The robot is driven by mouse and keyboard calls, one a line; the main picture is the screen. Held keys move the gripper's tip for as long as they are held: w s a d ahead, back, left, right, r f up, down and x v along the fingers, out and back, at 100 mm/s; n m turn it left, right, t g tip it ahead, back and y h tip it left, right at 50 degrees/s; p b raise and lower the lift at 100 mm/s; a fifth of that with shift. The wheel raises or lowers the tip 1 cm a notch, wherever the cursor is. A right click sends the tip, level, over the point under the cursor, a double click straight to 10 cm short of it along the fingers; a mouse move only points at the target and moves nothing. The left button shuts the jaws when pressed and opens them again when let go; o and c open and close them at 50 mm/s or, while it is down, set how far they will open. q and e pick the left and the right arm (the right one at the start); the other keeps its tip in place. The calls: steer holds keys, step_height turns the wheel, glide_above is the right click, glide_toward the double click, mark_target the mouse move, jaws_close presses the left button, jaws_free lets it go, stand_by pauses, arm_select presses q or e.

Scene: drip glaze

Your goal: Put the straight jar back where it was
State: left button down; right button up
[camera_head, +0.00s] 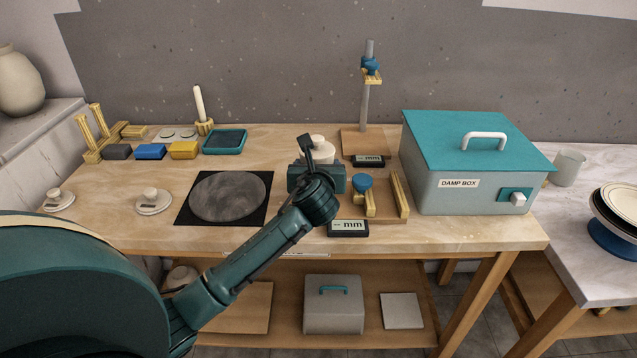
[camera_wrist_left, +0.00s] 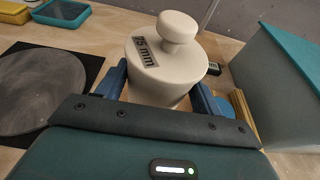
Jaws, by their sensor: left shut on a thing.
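The straight jar is a cream-white lidded jar with a round knob and a "75 mm" label, large in the left wrist view (camera_wrist_left: 160,85). In the head view the jar (camera_head: 322,152) shows only partly behind my left gripper (camera_head: 317,172). My left gripper is shut on the jar, with a blue finger on each side of it. The jar looks upright. Its base is hidden, so I cannot tell whether it touches the table. My right gripper is in neither view.
A grey disc on a black square mat (camera_head: 228,196) lies left of the gripper. A wooden gauge with a "mm" display (camera_head: 348,228) and a stand with a tall post (camera_head: 365,105) are close by. The damp box (camera_head: 470,165) stands right.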

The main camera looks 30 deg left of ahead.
arm_select(q)
step_height(320, 180, down, 3)
steer(key=shift+f, duration=0.35)
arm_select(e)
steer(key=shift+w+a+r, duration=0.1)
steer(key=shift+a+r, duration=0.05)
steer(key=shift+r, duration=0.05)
arm_select(q)
steer(key=c, duration=0.7)
jaws_free()
steer(key=shift+f, duration=0.2)
steer(key=o, duration=0.5)
steer(key=shift+c, duration=0.2)
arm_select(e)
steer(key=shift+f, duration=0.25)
arm_select(q)
steer(key=shift+r, duration=0.1)
